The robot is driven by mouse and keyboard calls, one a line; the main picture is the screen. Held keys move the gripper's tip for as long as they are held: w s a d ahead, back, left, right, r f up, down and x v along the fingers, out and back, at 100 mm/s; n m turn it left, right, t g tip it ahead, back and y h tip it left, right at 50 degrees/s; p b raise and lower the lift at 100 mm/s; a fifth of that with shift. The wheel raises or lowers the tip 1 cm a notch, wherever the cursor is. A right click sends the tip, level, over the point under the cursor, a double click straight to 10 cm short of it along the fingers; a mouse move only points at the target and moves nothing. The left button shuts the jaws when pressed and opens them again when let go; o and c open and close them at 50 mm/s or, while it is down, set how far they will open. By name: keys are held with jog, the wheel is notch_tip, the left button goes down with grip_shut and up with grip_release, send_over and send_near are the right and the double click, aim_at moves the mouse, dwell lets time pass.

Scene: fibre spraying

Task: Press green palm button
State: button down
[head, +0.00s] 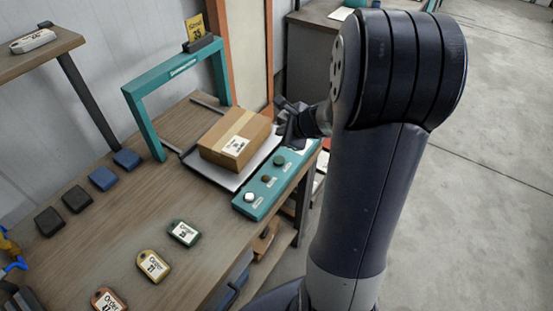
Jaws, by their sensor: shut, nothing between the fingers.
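The green palm button (279,160) sits towards the far end of a teal control panel (257,205) along the table's right edge. A brown button (266,179) and a white button (249,197) stand nearer on the same panel. My gripper (282,122) is shut and empty. It shows just above the green button in the picture, beside the box's right corner. Its height over the panel and any contact with the box cannot be told. My dark arm covers the area to the right.
A cardboard box (222,135) lies on a metal tray (213,177) beside the panel. A teal arch (146,118) stands behind it. Order tags (153,266) and several dark and blue blocks (103,178) lie on the wooden table. Open floor lies right.

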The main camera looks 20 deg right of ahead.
aim_at(282, 162)
notch_tip(282, 162, down, 9)
jog(key=b, duration=0.8)
dwell(1.9)
jog(key=shift+f+b, duration=0.35)
jog(key=shift+b, duration=0.25)
jog(key=shift+f+b, duration=0.45)
dwell(0.3)
dwell(0.4)
jog(key=shift+r+p, duration=0.7)
jog(key=shift+r, duration=0.2)
notch_tip(282, 162, up, 5)
jog(key=p, duration=0.4)
